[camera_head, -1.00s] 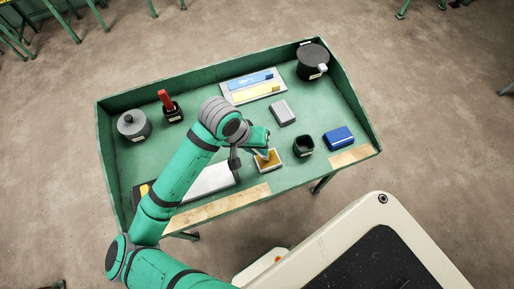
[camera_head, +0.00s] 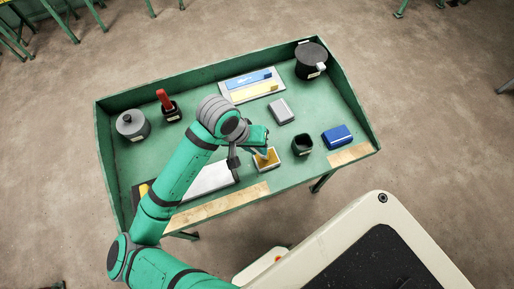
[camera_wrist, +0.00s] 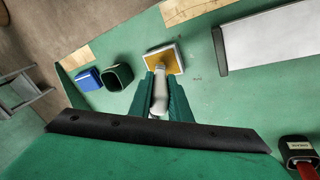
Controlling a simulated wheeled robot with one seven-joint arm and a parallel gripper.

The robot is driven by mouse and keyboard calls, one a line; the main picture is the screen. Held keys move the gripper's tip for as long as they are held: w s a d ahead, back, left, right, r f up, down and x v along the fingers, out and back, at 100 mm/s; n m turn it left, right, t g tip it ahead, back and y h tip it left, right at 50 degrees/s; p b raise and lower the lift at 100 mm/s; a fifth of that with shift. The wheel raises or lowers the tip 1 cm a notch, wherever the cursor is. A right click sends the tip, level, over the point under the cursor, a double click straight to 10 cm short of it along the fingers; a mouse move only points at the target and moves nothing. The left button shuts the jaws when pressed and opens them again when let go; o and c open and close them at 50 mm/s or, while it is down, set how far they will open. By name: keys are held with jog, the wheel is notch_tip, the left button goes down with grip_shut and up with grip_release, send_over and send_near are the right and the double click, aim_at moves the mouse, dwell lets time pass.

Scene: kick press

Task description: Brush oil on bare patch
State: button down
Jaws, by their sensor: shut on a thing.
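My gripper (camera_wrist: 160,98) is shut on a pale handle (camera_wrist: 159,92), which looks like the brush. In the head view my gripper (camera_head: 258,143) is partly hidden by my arm. The handle's far end reaches over a small white-rimmed square tray with an amber surface, the oil tray (camera_head: 268,166); it also shows in the wrist view (camera_wrist: 177,50). I cannot tell whether the brush tip touches the amber. A pale flat plate (camera_head: 213,177) with a dark edge lies left of the tray, partly behind my arm. I cannot make out a bare patch on it.
Right of the tray stand a dark open cup (camera_head: 303,145) and a blue box (camera_head: 338,137). A grey block (camera_head: 281,111), a board with blue and yellow bars (camera_head: 240,94), a black pot (camera_head: 312,61), a red-handled tool (camera_head: 165,101) and a grey canister (camera_head: 131,125) stand farther back. Raised walls edge the table.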

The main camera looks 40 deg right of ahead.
jog(key=shift+w+r, duration=0.2)
jog(key=shift+r, duration=2.5)
jog(key=shift+s+r, duration=0.1)
jog(key=shift+r, duration=0.3)
jog(key=shift+s+d, duration=0.1)
jog(key=shift+r, duration=0.1)
